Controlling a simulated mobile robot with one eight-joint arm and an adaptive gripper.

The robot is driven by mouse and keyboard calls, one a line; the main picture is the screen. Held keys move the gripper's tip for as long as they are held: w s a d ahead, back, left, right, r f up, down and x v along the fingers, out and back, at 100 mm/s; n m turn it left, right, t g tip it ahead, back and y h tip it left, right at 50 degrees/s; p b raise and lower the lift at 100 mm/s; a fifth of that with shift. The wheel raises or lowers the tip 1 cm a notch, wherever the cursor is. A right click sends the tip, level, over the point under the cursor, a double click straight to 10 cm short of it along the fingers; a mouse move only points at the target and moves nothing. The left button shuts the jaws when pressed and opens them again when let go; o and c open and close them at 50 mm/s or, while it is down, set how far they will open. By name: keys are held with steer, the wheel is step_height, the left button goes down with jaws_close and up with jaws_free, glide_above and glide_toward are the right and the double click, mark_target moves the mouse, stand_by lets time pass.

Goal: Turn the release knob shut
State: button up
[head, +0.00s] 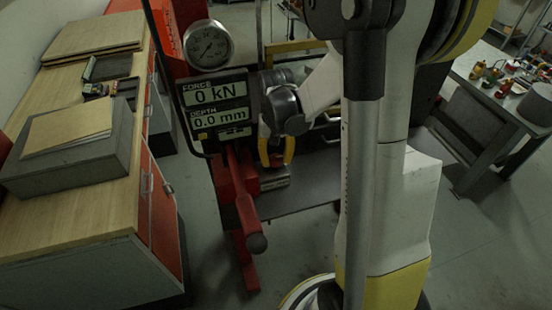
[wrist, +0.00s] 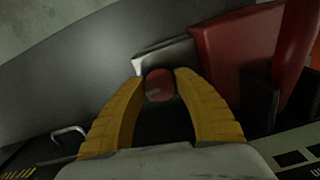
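The release knob (wrist: 159,85) is a small round dark red knob with a paler mark on its face. In the wrist view it lies between the tips of my two yellow fingers. My gripper (wrist: 160,78) is open around it, with a narrow gap on the left side and a very small one on the right. I cannot tell how deep the knob sits between the fingers. In the head view my gripper (head: 276,160) points down beside the red press frame, and the knob is hidden there.
The press carries a round gauge (head: 208,45) and a display (head: 216,104) reading 0 kN and 0.0 mm. A red lever (head: 246,205) slants down in front. A workbench (head: 75,205) stands left, a grey table (head: 490,95) right. Floor between is clear.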

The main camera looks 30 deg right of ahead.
steer(key=c, duration=0.5)
steer(key=m+b, duration=0.1)
steer(key=m, duration=0.4)
steer(key=shift+b, duration=0.35)
steer(key=m+b, duration=0.1)
steer(key=m, duration=0.4)
steer(key=shift+m, duration=0.3)
steer(key=o, duration=1.2)
